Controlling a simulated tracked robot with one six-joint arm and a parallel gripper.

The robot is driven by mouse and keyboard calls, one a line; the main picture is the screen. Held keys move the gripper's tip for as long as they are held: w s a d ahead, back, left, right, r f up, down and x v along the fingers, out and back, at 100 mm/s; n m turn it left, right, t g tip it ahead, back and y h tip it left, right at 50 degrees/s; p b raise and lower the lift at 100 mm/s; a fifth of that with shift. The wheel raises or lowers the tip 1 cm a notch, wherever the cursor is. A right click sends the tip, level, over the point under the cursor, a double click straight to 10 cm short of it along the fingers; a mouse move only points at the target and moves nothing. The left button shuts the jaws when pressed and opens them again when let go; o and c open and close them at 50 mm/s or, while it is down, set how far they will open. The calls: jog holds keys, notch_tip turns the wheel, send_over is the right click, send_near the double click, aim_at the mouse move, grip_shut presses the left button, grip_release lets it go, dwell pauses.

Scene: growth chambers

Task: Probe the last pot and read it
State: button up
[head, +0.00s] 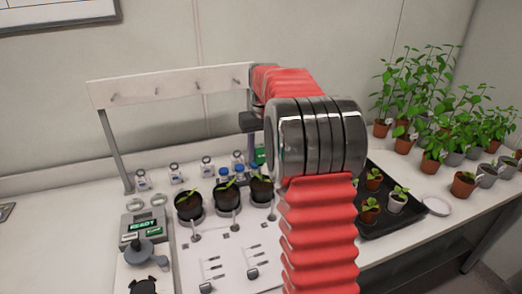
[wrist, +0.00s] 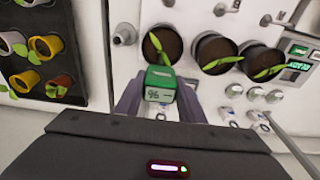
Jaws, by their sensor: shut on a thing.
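Three dark pots with dark soil and small green seedlings stand in a row in the head view: the left pot (head: 188,205), the middle pot (head: 227,197) and the right pot (head: 262,190). My gripper (wrist: 159,88) is shut on a small green-and-grey meter (wrist: 160,78), whose display faces the wrist camera with a short marking like "%" or "96". The meter is in front of the pot (wrist: 163,45) at the left of the wrist view, the right one in the head view. Its tip is hidden, so I cannot tell whether it touches soil. My arm hides most of the gripper in the head view.
A grey device with a green READY screen (head: 144,225) stands left of the pots. Blue-capped bottles (head: 223,173) are behind them. A black tray (head: 398,222) of small potted seedlings and several taller potted plants (head: 435,110) are to the right. A white rail (head: 170,85) stands behind.

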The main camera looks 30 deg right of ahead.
aim_at(260, 160)
jog(key=shift+f, duration=1.8)
dwell(0.4)
jog(key=o, duration=1.3)
jog(key=shift+c, duration=0.2)
jog(key=shift+r, duration=0.1)
notch_tip(260, 160, up, 13)
jog(key=s, duration=0.1)
jog(key=shift+s+a+r, duration=0.2)
jog(key=shift+s, duration=0.1)
jog(key=shift+s, duration=0.15)
